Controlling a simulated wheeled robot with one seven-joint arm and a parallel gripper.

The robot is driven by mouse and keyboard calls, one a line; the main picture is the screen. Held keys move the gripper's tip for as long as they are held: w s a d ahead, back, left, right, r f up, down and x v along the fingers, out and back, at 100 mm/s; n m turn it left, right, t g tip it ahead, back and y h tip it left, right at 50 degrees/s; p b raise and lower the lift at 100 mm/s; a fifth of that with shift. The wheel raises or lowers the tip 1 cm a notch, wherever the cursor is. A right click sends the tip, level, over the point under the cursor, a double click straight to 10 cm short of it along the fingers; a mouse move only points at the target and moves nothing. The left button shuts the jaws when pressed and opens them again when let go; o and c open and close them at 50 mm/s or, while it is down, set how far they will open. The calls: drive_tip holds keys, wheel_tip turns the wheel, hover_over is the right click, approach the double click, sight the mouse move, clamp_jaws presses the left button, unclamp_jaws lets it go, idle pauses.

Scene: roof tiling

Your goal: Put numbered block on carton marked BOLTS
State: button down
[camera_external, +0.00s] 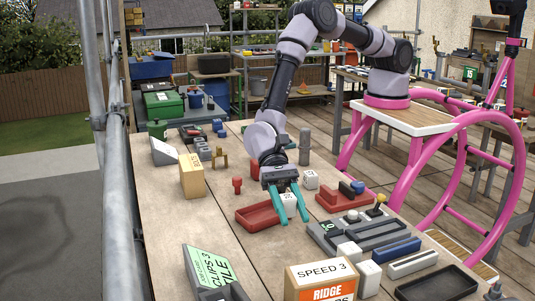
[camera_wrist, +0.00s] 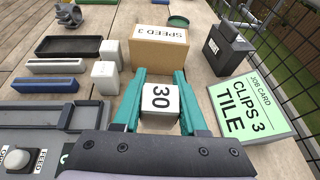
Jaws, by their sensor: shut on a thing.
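My gripper (camera_external: 293,214) has teal fingers and is shut on a white numbered block (camera_external: 289,202). In the wrist view the block (camera_wrist: 160,98) shows a black 30 and sits between the two fingers (camera_wrist: 159,106). I cannot tell its exact height over the bench. A tan carton (camera_external: 191,178) stands upright at the left of the bench, left of my gripper; its dark sideways lettering looks like BOLTS but is too small to read surely. A larger carton (camera_external: 320,283) at the front reads SPEED 3 and RIDGE; it also shows in the wrist view (camera_wrist: 158,53).
A red tray (camera_external: 258,217) lies left of my gripper, and a red knob-like piece (camera_external: 237,184) stands between it and the tan carton. Another white block (camera_external: 311,179) stands behind. A green job card (camera_external: 208,266) is at the front left. Bench in front of the tan carton is bare.

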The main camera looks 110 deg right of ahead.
drive_tip(key=w+d+r+m+t, duration=0.1)
drive_tip(key=w+d+r+t, duration=0.1)
drive_tip(key=w+d, duration=0.35)
drive_tip(key=w+d+r+m+t+h, duration=0.1)
drive_tip(key=w+d+m, duration=0.1)
drive_tip(key=d, duration=0.7)
drive_tip(key=w+d+r+m+t, duration=0.1)
drive_tip(key=w+d+r+t, duration=0.1)
drive_tip(key=w+d, duration=0.35)
wheel_tip(320, 180, up, 4)
drive_tip(key=m+t+h, duration=0.3)
drive_tip(key=m, duration=0.1)
hover_over(185, 165)
wheel_tip(185, 165, down, 10)
drive_tip(key=shift+a+r, duration=0.1)
drive_tip(key=shift+a, duration=0.05)
drive_tip(key=shift+f, duration=0.25)
drive_tip(key=shift+c, duration=2.2)
unclamp_jaws()
